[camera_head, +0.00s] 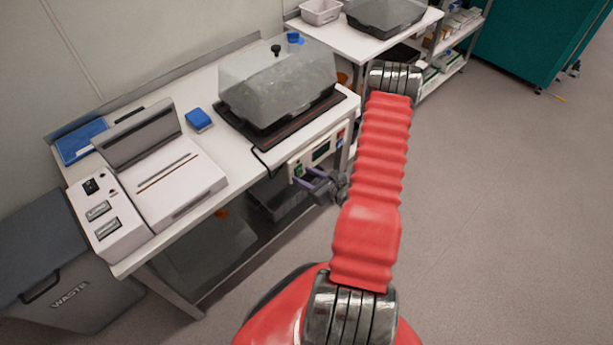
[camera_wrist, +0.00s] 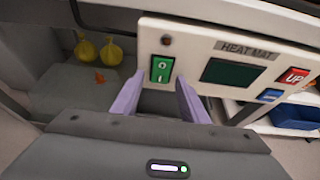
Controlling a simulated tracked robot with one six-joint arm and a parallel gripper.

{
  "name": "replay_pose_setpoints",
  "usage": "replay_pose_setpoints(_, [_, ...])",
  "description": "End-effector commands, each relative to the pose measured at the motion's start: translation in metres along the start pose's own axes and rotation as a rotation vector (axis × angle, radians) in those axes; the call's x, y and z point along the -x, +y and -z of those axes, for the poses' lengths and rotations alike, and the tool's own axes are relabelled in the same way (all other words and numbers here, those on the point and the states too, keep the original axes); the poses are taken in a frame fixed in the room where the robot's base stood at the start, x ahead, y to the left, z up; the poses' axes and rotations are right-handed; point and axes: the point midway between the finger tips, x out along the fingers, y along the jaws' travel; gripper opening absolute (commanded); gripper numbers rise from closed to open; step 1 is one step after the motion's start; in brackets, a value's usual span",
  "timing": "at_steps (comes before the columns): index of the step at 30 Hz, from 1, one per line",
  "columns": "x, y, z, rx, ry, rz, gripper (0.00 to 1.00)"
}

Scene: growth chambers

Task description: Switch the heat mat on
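The heat mat (camera_head: 268,146) is a dark flat mat on the bench under a clear-lidded propagator (camera_head: 275,85). Its white control panel (camera_head: 320,150) is on the bench's front edge; in the wrist view it reads HEAT MAT (camera_wrist: 247,50). There the panel carries a green rocker switch (camera_wrist: 161,69), a small dark lamp (camera_wrist: 166,40) that looks unlit, and a dark blank display (camera_wrist: 232,72). Which way the rocker is tipped I cannot tell. My gripper (camera_wrist: 158,88) is open and empty, its purple fingers spread just below and either side of the switch. It also shows before the panel (camera_head: 306,178).
A red UP button (camera_wrist: 294,76) and a blue button (camera_wrist: 269,95) sit right of the display. A white sealer-like machine (camera_head: 165,180) and a blue box (camera_head: 198,119) stand on the bench. A grey waste bin (camera_head: 65,275) is at left. The floor at right is clear.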

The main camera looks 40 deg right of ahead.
Motion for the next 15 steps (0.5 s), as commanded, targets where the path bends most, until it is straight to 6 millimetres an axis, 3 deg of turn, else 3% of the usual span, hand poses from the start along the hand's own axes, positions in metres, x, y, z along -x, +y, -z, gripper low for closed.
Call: replay_pose_setpoints(15, [0.0004, 0.0000, -0.0001, 0.000, 0.000, 0.000, 0.03])
